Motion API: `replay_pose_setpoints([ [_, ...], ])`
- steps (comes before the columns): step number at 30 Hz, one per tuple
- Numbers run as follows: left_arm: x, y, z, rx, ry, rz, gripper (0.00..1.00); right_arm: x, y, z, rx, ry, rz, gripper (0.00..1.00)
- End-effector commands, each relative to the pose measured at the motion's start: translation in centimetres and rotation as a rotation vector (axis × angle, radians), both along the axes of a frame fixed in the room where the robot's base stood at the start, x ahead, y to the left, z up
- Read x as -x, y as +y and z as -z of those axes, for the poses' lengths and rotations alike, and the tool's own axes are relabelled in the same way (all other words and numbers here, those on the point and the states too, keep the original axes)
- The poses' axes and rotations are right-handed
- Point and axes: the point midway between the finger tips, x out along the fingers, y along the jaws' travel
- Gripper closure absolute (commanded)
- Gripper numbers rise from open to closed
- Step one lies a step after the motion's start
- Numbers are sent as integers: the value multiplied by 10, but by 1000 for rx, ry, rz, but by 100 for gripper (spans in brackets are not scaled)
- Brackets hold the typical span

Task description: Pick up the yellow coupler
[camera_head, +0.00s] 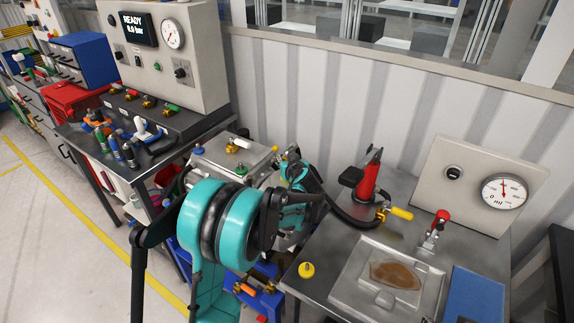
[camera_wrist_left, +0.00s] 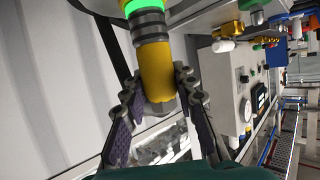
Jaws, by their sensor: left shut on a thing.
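The yellow coupler (camera_wrist_left: 157,70) is a short yellow cylinder in the left wrist view, with a dark grey collar and a glowing green ring at its upper end. My left gripper (camera_wrist_left: 158,88) is shut on it, one finger on each side. In the head view my left gripper (camera_head: 292,168) is beside the grey drive unit (camera_head: 216,152), partly hidden by my teal arm. The coupler cannot be made out clearly there. My right gripper is not in view.
A control box (camera_head: 205,60) reading READY stands at the back left.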

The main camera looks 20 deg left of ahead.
Motion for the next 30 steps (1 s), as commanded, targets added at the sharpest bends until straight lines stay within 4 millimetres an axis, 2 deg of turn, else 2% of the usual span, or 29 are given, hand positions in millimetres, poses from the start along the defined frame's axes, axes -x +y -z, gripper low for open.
replay_pose_setpoints([
  [5, 0, 0, -10, 0, 0, 0, 100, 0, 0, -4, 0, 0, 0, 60],
  [15, 0, 0, -78, 0, 0, 0, 100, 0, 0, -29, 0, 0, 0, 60],
  [18, 0, 0, -91, 0, 0, 0, 100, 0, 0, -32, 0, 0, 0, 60],
  [22, 0, 0, -99, 0, 0, 0, 100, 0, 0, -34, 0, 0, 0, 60],
  [30, 0, 0, -100, 0, 0, 0, 100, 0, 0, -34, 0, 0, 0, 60],
])
